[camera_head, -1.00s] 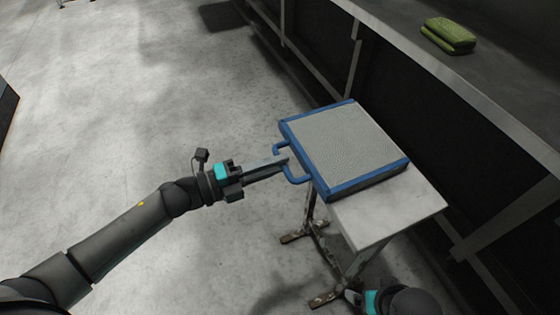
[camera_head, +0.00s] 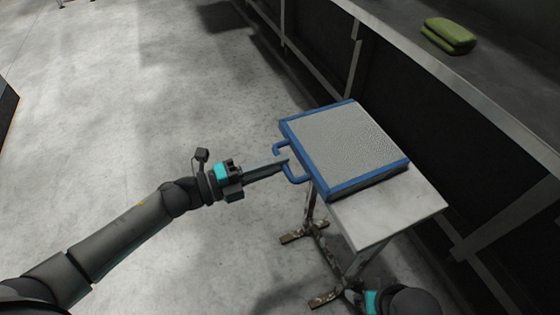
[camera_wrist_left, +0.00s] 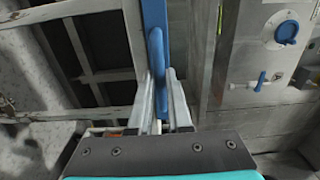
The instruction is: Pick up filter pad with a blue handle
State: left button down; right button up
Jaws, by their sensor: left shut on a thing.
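The filter pad (camera_head: 345,145) is a flat grey square with a blue frame and a blue handle (camera_head: 296,179) on its left side. It lies on a small white-topped stand (camera_head: 385,217). My left gripper (camera_head: 284,160) reaches in from the left and is shut on the handle. In the left wrist view the two fingers (camera_wrist_left: 162,98) close around the blue handle (camera_wrist_left: 156,55), with the blue frame edge (camera_wrist_left: 153,12) beyond. My right arm shows only in part at the bottom of the head view; its fingers cannot be made out.
A long dark bench (camera_head: 400,45) runs along the right, with folded green cloths (camera_head: 447,36) on top. The stand has rusty metal feet (camera_head: 325,298). Open concrete floor (camera_head: 130,100) lies to the left.

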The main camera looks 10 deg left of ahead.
pick_arm(q)
notch_tip(320, 180, up, 3)
jog(key=shift+f+p, duration=0.15)
jog(key=shift+p, duration=1.05)
